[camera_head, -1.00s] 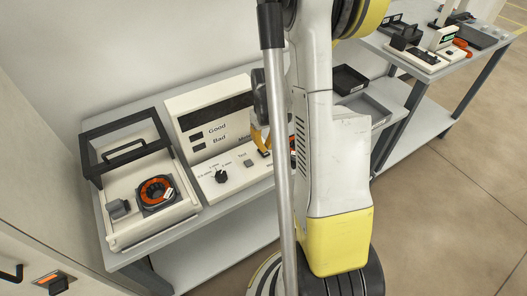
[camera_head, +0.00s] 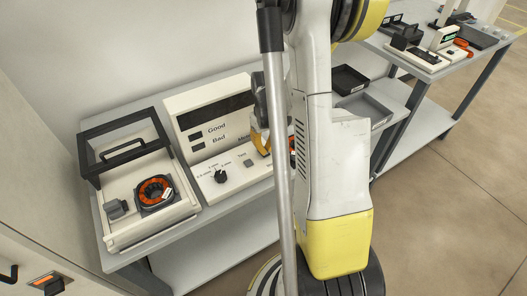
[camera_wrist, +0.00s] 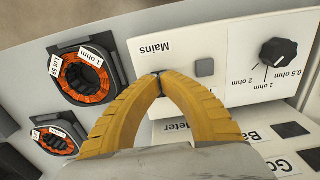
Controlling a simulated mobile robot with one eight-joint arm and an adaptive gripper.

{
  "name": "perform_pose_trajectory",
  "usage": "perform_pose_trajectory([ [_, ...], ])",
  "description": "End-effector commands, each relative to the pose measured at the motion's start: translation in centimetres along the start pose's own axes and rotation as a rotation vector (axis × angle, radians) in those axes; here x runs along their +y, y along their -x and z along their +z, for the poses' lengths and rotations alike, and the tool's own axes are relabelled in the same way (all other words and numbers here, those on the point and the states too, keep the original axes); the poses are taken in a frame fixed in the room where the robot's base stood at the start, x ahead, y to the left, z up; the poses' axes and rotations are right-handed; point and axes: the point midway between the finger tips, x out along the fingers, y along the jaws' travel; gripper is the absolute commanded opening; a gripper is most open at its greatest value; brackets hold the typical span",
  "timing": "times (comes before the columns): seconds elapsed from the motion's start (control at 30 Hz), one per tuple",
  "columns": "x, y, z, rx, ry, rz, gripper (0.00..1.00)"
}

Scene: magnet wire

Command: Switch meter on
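The meter (camera_head: 215,178) is a white console on the bench with a sloped front panel. Its wide display (camera_head: 215,112) is dark, and the windows beside "Good" and "Bad" are dark too. The panel has a round black knob (camera_head: 220,176) and a grey Test button (camera_head: 248,162). In the wrist view the "Mains" label (camera_wrist: 155,48) shows upside down. My gripper (camera_wrist: 158,78) has its yellow fingers brought together at the tips, just by this label. A small dark bit shows at the tips; I cannot tell whether it is the switch. My arm hides the meter's right side in the head view.
An open-lidded fixture (camera_head: 130,225) with an orange-wound ring core (camera_head: 156,192) stands left of the meter. Two more cores (camera_wrist: 85,75) (camera_wrist: 55,140) lie in dark holders beside it. Black and grey trays (camera_head: 350,79) are behind my arm.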

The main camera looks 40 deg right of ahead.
Motion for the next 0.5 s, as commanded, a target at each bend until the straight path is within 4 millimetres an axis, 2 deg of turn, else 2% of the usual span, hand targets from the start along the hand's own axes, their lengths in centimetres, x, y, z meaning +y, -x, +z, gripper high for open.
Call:
perform_pose_trajectory([
  [0.5,0.00,-0.85,0.00,0.000,0.000,0.000,0.00],
])
